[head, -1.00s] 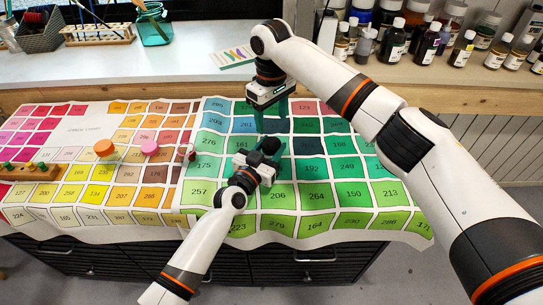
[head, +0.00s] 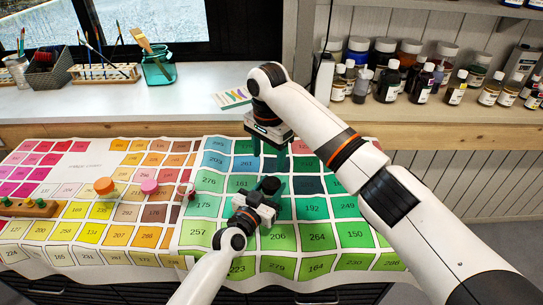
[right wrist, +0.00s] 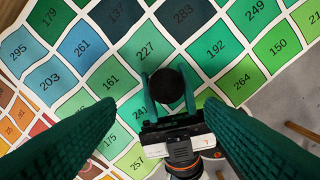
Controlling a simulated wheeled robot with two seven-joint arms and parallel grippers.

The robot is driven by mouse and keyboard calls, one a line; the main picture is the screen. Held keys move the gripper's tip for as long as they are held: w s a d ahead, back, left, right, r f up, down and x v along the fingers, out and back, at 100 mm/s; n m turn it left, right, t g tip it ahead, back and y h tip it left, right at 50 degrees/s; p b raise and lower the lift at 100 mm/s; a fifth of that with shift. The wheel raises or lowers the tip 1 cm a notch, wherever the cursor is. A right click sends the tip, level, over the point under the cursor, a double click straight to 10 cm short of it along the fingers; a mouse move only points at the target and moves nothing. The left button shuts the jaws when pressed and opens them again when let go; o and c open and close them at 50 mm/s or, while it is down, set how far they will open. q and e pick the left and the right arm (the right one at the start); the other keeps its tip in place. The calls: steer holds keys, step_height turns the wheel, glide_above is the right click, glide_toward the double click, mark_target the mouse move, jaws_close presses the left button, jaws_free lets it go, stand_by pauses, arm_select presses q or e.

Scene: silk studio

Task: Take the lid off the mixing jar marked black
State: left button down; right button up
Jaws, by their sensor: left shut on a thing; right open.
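The jar with a round black lid (head: 270,185) stands on the green part of the colour chart. It shows from above in the right wrist view, where the black lid (right wrist: 168,88) covers most of the jar. My left gripper (head: 263,196) is shut on the jar below the lid, with one finger on each side. My right gripper (head: 268,160) is open and empty, pointing down above the lid. In the right wrist view its two fingers stand wide apart on either side of the lid and my left gripper. The jar's mark is not readable.
Jars with an orange lid (head: 104,185) and a pink lid (head: 150,186) stand to the left, with a small red-topped item (head: 189,192) nearer. A wooden block with green pegs (head: 28,207) lies far left. Bottles (head: 388,84) line the back shelf.

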mark_target(271, 183)
steer(key=m, duration=0.4)
steer(key=shift+m, duration=0.4)
steer(key=m, duration=0.4)
steer(key=shift+f+m, duration=0.1)
steer(key=shift+m, duration=0.2)
steer(key=m, duration=0.4)
steer(key=shift+d+f, duration=0.1)
steer(key=shift+d, duration=0.05)
steer(key=m, duration=0.4)
steer(key=shift+s+d+f+m, duration=0.1)
steer(key=shift+d+f+m, duration=0.1)
steer(key=shift+m, duration=0.2)
steer(key=shift+f, duration=3.9)
steer(key=shift+c, duration=0.3)
steer(key=c, duration=0.9)
steer(key=n, duration=0.3)
steer(key=shift+n, duration=0.4)
steer(key=shift+c, duration=0.2)
